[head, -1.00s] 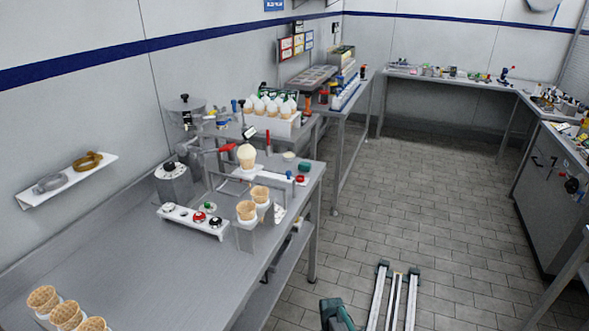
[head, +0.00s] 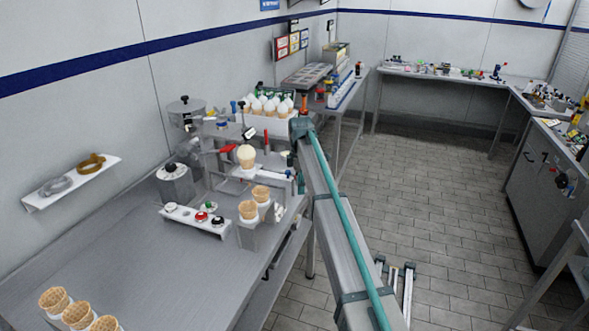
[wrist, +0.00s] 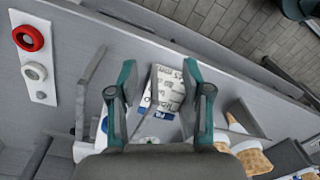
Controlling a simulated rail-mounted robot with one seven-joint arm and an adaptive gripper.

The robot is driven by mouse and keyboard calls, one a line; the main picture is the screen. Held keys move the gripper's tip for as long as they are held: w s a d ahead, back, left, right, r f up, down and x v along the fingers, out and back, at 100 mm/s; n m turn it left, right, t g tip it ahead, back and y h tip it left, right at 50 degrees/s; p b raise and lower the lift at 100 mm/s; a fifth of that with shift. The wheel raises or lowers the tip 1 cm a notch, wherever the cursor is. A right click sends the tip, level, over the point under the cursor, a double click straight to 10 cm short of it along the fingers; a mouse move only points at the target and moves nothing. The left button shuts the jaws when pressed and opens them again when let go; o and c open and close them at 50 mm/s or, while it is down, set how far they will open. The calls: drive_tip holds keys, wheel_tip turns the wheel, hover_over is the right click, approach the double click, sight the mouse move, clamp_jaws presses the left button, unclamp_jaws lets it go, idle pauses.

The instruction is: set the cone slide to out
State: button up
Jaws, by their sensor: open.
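In the head view my arm reaches over the right table edge; the gripper itself is largely hidden there.
Two empty cones (head: 248,209) stand in a holder near the table edge; waffle cones also show in the wrist view (wrist: 254,162). A strip with a red knob (wrist: 28,38) lies left in the wrist view. A strip of knobs (head: 196,219) stands left of the cones. The front tabletop is mostly clear.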

sight(288, 171)
drive_tip(key=w+a+r+n, duration=0.2)
drive_tip(key=r, duration=0.5)
drive_tip(key=w+a+r+n, duration=0.2)
drive_tip(key=w+a+r, duration=0.1)
drive_tip(key=r, duration=0.4)
drive_tip(key=f+p, duration=0.1)
drive_tip(key=f, duration=0.2)
drive_tip(key=f+p, duration=0.1)
drive_tip(key=f, duration=0.3)
drive_tip(key=f+p, duration=0.1)
drive_tip(key=f, duration=0.2)
drive_tip(key=shift+s+d+f, duration=0.1)
drive_tip(key=shift+s+f, duration=0.05)
drive_tip(key=shift+s, duration=0.15)
drive_tip(key=shift+c, duration=0.3)
clamp_jaws()
